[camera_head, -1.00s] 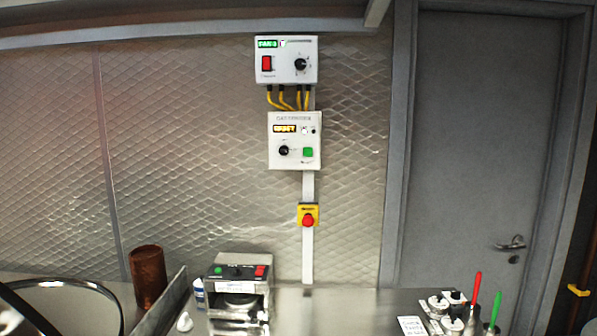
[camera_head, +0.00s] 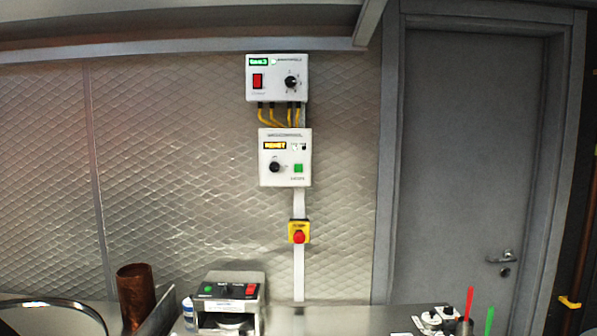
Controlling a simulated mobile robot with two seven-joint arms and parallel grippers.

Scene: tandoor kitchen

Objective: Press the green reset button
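The green button (camera_head: 298,168) is a small square at the lower right of the white control box (camera_head: 285,157) on the wall. That box has an amber display (camera_head: 275,146) that seems to read "RESET" and a black knob (camera_head: 275,167). A machine on the counter (camera_head: 229,300) also has a green button (camera_head: 208,289) and a red one on its top panel. Neither of my grippers is in view.
Above is another white box (camera_head: 277,77) with a red switch, joined by yellow cables. Below is a red emergency button (camera_head: 299,237) on a yellow box. A copper cylinder (camera_head: 136,295) stands left on the counter. A grey door (camera_head: 470,150) is at right.

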